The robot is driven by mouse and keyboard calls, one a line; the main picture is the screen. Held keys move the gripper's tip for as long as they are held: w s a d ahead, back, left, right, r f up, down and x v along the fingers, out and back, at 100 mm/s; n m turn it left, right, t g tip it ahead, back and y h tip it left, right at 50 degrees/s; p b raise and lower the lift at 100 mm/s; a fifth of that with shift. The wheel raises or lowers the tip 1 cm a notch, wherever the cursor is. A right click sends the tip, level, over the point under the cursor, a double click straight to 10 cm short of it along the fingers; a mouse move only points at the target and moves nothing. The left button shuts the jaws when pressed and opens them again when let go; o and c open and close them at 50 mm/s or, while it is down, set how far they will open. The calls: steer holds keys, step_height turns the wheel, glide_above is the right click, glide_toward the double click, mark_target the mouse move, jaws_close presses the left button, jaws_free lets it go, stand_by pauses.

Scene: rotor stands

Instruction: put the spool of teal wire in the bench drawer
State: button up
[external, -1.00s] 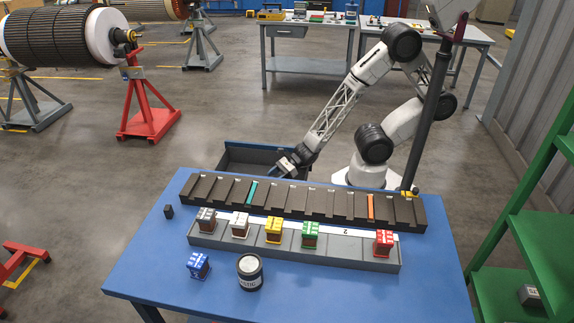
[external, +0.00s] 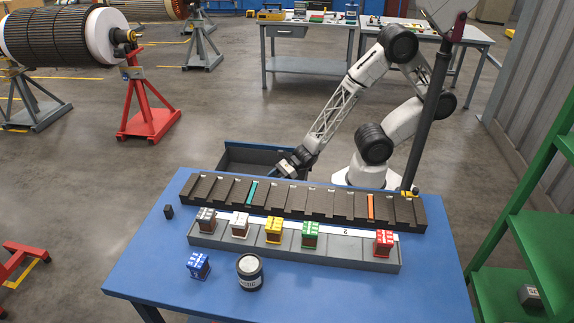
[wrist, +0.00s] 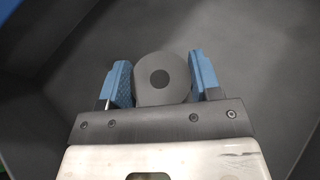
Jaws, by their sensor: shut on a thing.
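My gripper (external: 287,167) reaches over the open bench drawer (external: 232,153) at the far side of the blue bench. In the wrist view my gripper's blue fingers are shut on a grey, round-ended thing (wrist: 147,70) with a dark centre hole. It looks like the end flange of the spool; no teal wire shows from this side. The drawer's grey floor and darker walls (wrist: 40,35) surround it in the wrist view. I cannot tell whether the spool touches the floor. In the external view my gripper hides the spool.
A dark slotted rack (external: 330,203) with a teal and an orange strip stands by the drawer. A grey tray (external: 345,250) holds several coloured blocks. A blue block (external: 198,265), a dark can (external: 250,272) and a black post (external: 432,110) stand on the bench (external: 330,290).

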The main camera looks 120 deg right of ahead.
steer(key=o, duration=0.9)
steer(key=shift+s+a+f, duration=0.1)
steer(key=shift+s+f, duration=0.05)
steer(key=shift+f, duration=0.2)
steer(key=shift+c, duration=0.2)
steer(key=shift+o, duration=0.8)
steer(key=shift+f, duration=0.1)
steer(key=shift+s, duration=0.1)
steer(key=shift+r, duration=0.5)
steer(key=shift+s+r, duration=0.1)
steer(key=shift+r, duration=0.15)
steer(key=shift+s+r, duration=0.9)
steer(key=shift+s, duration=0.3)
step_height(320, 180, up, 7)
steer(key=shift+f, duration=0.2)
